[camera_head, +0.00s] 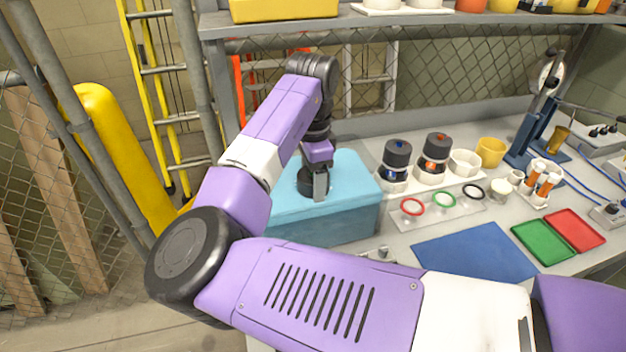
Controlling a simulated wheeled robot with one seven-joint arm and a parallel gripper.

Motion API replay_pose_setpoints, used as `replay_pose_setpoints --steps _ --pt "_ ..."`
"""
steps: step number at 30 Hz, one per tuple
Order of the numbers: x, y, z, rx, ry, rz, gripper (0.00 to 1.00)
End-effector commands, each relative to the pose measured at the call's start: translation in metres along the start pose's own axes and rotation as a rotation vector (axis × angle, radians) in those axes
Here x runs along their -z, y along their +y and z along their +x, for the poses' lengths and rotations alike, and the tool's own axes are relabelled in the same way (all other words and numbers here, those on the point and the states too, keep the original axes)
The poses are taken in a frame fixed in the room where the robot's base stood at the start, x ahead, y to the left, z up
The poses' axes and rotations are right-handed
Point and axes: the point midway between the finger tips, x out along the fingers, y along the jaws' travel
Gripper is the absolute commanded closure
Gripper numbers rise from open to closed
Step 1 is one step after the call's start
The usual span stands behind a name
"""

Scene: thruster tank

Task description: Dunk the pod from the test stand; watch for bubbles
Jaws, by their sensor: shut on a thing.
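My gripper (320,196) points down at the light-blue tank (310,232), near the middle of its top. It is shut on a dark thing, likely the pod. My gripper and wrist mostly cover that thing, so its shape is unclear. I cannot tell how deep it sits in the tank, and no bubbles can be made out. A blue upright stand (519,150) with a round white dial is at the right; I cannot tell whether it is the test stand.
Right of the tank stand two black-topped canisters, one blue-marked (397,158) and one orange-marked (434,155). Coloured rings (444,199), a blue mat (475,252), a green tray (542,243) and a red tray (574,230) lie nearer. A shelf (410,22) hangs above the bench.

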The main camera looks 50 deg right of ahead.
Motion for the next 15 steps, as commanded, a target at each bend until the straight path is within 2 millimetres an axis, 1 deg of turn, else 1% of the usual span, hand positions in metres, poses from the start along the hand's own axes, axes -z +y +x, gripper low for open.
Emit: replay_pose_setpoints --steps 8,15 --pt "0.0 0.0 0.002 0.0 0.0 0.0 1.0" --pt "0.0 0.0 0.014 -0.001 0.002 0.0 1.0"
